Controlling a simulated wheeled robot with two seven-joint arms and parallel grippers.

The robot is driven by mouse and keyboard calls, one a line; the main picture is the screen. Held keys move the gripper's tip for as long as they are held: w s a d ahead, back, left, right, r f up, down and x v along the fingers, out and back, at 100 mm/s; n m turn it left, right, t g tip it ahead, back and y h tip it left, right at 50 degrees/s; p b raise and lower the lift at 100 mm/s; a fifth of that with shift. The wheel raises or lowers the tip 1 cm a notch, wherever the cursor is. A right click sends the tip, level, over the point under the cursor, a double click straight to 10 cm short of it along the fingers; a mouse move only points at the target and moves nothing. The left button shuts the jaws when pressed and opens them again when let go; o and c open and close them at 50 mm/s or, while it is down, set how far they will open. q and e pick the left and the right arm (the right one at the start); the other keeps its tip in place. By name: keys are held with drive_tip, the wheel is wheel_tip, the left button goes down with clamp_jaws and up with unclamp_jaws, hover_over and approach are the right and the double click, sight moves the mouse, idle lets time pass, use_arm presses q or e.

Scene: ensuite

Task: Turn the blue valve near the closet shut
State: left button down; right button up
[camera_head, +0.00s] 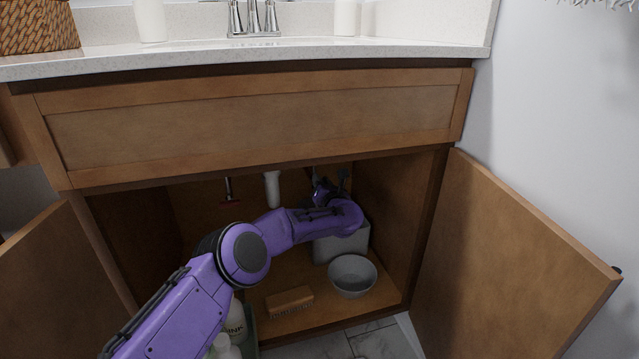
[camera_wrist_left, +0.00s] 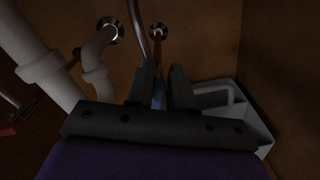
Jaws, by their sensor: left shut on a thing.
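The blue valve (camera_wrist_left: 158,96) shows in the left wrist view as a small blue patch between my left gripper's (camera_wrist_left: 162,72) two dark fingers. The fingers are shut on it, one on each side, and hide most of it. A pipe with a round wall flange rises behind it. In the head view my left arm reaches into the open sink cabinet, and the left gripper (camera_head: 322,190) is at the back right, partly hidden by my arm. The valve's turn angle cannot be told. My right gripper is not in view.
A red valve (camera_head: 230,202) hangs at the back left, beside a white drain pipe (camera_head: 272,190). A grey bin (camera_head: 352,243), a grey bowl (camera_head: 352,275), a brush (camera_head: 289,300) and bottles (camera_head: 235,322) stand below. The right cabinet door (camera_head: 510,260) is wide open.

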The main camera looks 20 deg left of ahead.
use_arm(q)
drive_tip(key=shift+w+d+f+m+b, duration=0.2)
drive_tip(key=shift+f+m, duration=0.3)
drive_tip(key=shift+m, duration=1.65)
drive_tip(key=shift+w+d+f+m+b, duration=0.15)
drive_tip(key=shift+d+f+m+b, duration=0.3)
drive_tip(key=shift+m, duration=1.65)
drive_tip(key=shift+w+d+f+m+b, duration=0.15)
drive_tip(key=shift+f+m, duration=0.45)
drive_tip(key=shift+m, duration=1.55)
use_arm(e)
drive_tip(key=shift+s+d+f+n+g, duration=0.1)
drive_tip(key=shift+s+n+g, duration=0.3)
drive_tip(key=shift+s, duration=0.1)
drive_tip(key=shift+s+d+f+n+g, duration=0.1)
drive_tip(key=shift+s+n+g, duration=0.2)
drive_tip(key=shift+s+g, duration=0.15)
use_arm(q)
drive_tip(key=c, duration=1.1)
unclamp_jaws()
drive_tip(key=shift+a, duration=0.1)
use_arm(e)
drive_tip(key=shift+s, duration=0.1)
use_arm(q)
drive_tip(key=shift+r, duration=0.1)
